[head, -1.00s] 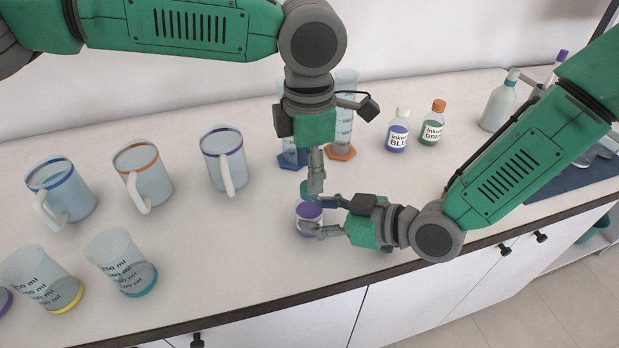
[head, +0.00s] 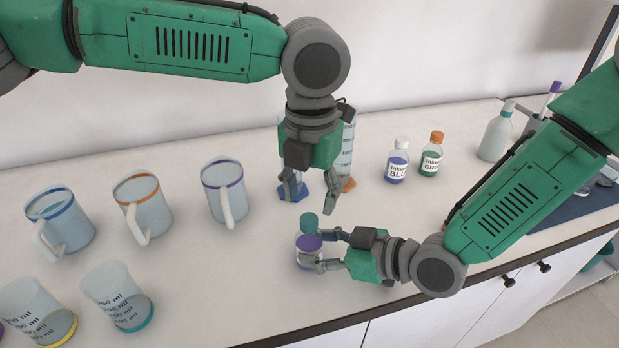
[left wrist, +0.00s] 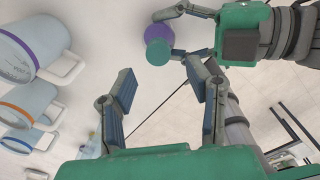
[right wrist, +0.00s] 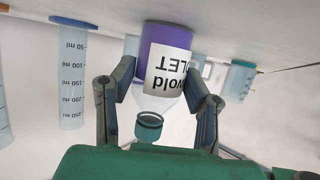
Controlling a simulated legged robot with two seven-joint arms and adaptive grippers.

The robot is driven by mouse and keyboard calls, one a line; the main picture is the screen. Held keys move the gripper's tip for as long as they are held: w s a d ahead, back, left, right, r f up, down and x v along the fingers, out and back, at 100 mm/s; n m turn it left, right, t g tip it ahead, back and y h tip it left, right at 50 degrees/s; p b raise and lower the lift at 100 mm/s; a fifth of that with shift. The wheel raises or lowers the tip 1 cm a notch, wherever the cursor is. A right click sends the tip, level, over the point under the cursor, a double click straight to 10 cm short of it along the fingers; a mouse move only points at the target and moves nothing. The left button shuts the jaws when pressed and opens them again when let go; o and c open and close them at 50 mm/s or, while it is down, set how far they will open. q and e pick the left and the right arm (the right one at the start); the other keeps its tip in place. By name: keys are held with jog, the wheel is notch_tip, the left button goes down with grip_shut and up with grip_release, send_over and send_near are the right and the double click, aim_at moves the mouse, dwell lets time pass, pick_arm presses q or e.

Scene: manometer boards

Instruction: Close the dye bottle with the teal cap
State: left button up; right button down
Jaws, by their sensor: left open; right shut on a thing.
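The dye bottle (head: 309,244), with violet contents and a white label, stands upright near the counter's front edge. My right gripper (head: 319,252) is shut around its body from the right. In the right wrist view, which is upside down, the bottle (right wrist: 167,55) shows a clear shoulder narrowing to its neck. The teal cap (head: 309,222) sits at the neck's mouth; it also shows in the right wrist view (right wrist: 149,127). I cannot tell how tightly it is seated. My left gripper (head: 311,198) is open and empty above the cap, apart from it, fingers pointing down.
Blue (head: 397,162) and green (head: 431,156) ink bottles stand behind on the right. Cylinders stand behind my left gripper. Several jugs (head: 143,208) and beakers (head: 118,296) fill the left side. The counter between the jugs and the dye bottle is clear.

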pick_arm(q)
jog(key=n, duration=0.4)
jog(key=shift+r+n, duration=0.15)
jog(key=shift+n, duration=0.25)
pick_arm(e)
jog(key=shift+f, duration=0.15)
pick_arm(q)
jog(key=n, duration=0.4)
jog(key=shift+r, duration=0.15)
jog(key=n, duration=0.5)
jog(key=shift+r, duration=0.15)
jog(key=n, duration=0.4)
jog(key=shift+r, duration=0.2)
jog(key=n, duration=0.4)
jog(key=shift+r+n, duration=0.15)
jog(key=shift+n, duration=0.25)
jog(key=n, duration=0.4)
jog(key=shift+r+n, duration=0.2)
jog(key=shift+n, duration=0.1)
jog(key=n, duration=0.3)
jog(key=shift+r+n, duration=0.2)
jog(key=shift+n, duration=0.2)
jog(key=n, duration=0.4)
jog(key=shift+w+r, duration=0.15)
